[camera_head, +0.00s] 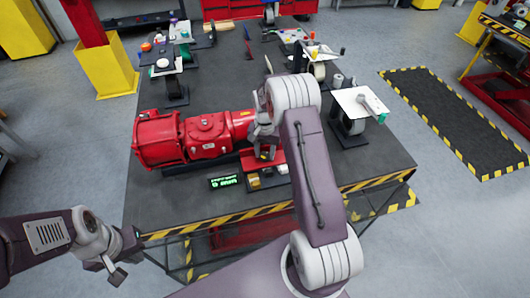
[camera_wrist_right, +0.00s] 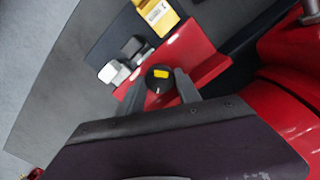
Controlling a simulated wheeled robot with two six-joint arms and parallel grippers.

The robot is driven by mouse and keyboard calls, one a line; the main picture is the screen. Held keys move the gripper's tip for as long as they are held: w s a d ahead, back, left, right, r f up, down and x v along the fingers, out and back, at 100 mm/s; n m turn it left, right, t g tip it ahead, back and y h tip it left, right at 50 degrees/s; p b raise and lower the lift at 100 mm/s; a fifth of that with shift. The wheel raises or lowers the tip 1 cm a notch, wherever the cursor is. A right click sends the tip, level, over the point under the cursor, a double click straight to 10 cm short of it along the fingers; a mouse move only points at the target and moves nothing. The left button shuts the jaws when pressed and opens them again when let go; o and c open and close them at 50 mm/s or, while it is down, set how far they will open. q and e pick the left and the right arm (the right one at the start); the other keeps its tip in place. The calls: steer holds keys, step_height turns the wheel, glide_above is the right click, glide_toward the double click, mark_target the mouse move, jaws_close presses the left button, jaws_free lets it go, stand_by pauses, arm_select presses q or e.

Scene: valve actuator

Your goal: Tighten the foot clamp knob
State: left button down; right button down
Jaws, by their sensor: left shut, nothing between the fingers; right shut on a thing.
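The foot clamp knob (camera_wrist_right: 158,79) is a round black knob with a yellow mark and a small pale mark on its top. It sits by the red foot bracket (camera_wrist_right: 205,62) in the right wrist view. My right gripper (camera_wrist_right: 161,88) is shut on the knob, with one dark finger on each side. In the head view my right gripper (camera_head: 265,150) is at the right end of the red valve actuator (camera_head: 205,135), and my arm and gripper hide the knob. My left gripper (camera_head: 117,272) is shut and empty, off the table's front left corner.
A small display with green digits (camera_head: 224,181) lies in front of the actuator. Yellow, black and white blocks stand beside the bracket; the yellow block (camera_wrist_right: 158,16) is clearest in the wrist view. A white plate on a stand (camera_head: 358,102) is at the right. The table's (camera_head: 375,160) right front is clear.

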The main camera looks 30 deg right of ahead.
steer(key=c, duration=0.8)
jaws_free()
steer(key=shift+s+r, duration=0.1)
steer(key=shift+c, duration=0.2)
